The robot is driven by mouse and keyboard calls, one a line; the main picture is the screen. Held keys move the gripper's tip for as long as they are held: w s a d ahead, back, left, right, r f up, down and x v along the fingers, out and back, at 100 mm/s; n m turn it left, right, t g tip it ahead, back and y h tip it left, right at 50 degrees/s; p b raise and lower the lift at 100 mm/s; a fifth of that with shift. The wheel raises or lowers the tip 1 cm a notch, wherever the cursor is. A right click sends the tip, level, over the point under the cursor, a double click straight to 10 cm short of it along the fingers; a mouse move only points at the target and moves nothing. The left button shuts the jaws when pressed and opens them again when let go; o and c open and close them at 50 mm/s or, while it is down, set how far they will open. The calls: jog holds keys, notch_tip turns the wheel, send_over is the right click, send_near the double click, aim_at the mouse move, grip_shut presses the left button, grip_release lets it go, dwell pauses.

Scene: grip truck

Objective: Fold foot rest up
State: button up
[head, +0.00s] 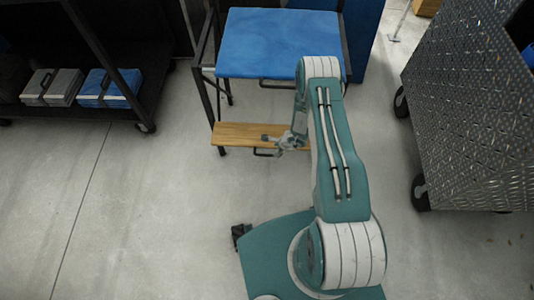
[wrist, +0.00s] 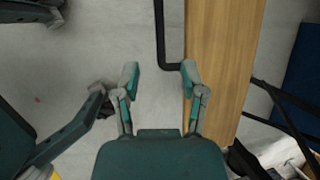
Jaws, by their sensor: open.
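The foot rest (head: 237,133) is a wooden board, folded down level below a blue seat (head: 270,40). In the wrist view the board (wrist: 222,60) runs along the right of centre. A black bar handle (head: 264,154) sticks out from its front edge; its bent end (wrist: 161,35) shows in the wrist view. My gripper (head: 270,138) is over the board near the handle. In the wrist view my gripper (wrist: 160,78) is open and empty. The handle's bend lies between and just beyond its fingertips, and the right finger overlaps the board's edge. Contact cannot be told.
A dark shelf cart (head: 100,50) with a grey case (head: 52,87) and a blue case (head: 108,88) stands at left. A wheeled metal diamond-plate cart (head: 470,110) stands at right. The concrete floor in front of the foot rest is clear at left.

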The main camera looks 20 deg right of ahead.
aim_at(268, 156)
jog(key=x, duration=0.9)
jog(key=shift+w+a+f, duration=0.1)
jog(key=shift+a+f, duration=0.1)
grip_shut()
